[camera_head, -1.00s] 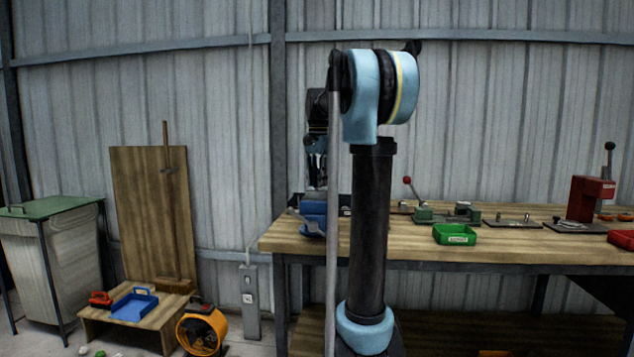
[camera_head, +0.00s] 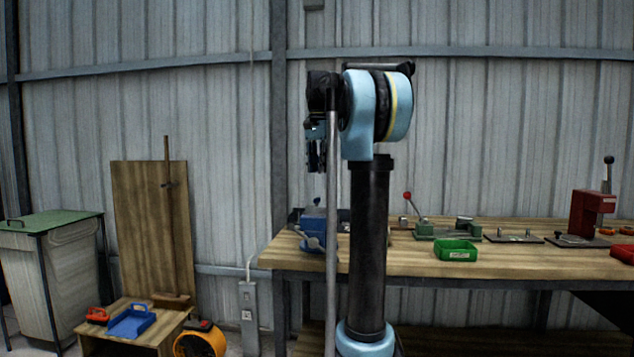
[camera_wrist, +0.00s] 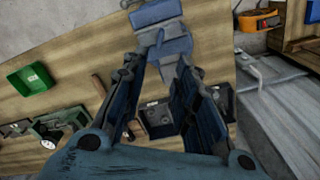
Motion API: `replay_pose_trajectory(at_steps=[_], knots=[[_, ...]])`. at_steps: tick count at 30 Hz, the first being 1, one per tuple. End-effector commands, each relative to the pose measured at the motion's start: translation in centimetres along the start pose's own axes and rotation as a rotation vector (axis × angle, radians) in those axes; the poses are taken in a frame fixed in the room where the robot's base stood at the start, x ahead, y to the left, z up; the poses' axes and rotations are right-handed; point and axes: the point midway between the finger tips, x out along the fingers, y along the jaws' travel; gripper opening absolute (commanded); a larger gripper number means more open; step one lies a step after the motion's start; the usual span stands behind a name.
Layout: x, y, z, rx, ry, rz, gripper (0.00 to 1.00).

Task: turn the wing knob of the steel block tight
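My gripper (camera_wrist: 160,78) is open and empty in the wrist view, its two dark blue fingers spread apart. In the head view my gripper (camera_head: 316,155) hangs in the air above the bench's left end. Between the fingers, below them on the bench, a dark grey block (camera_wrist: 158,122) shows with a rounded part on it. It may be the steel block; I cannot make out its wing knob. In the head view the bench behind my arm is partly hidden, and I cannot make out the block clearly there.
A blue vise (camera_head: 313,230) stands at the bench's left end, also in the wrist view (camera_wrist: 163,35). A dark open box (camera_wrist: 222,98) lies beside the right finger. A green bin (camera_head: 456,251), a green clamp fixture (camera_head: 436,231) and a red press (camera_head: 585,215) stand farther right.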

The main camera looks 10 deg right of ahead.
Motion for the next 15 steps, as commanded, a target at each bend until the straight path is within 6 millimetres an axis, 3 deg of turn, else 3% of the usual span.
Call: replay_pose_trajectory(at_steps=[6,15], knots=[[-1.5,0.0,0.0,0.000,0.000,0.000,0.28],[-1.7,0.0,0.0,0.000,0.000,0.000,0.28]])
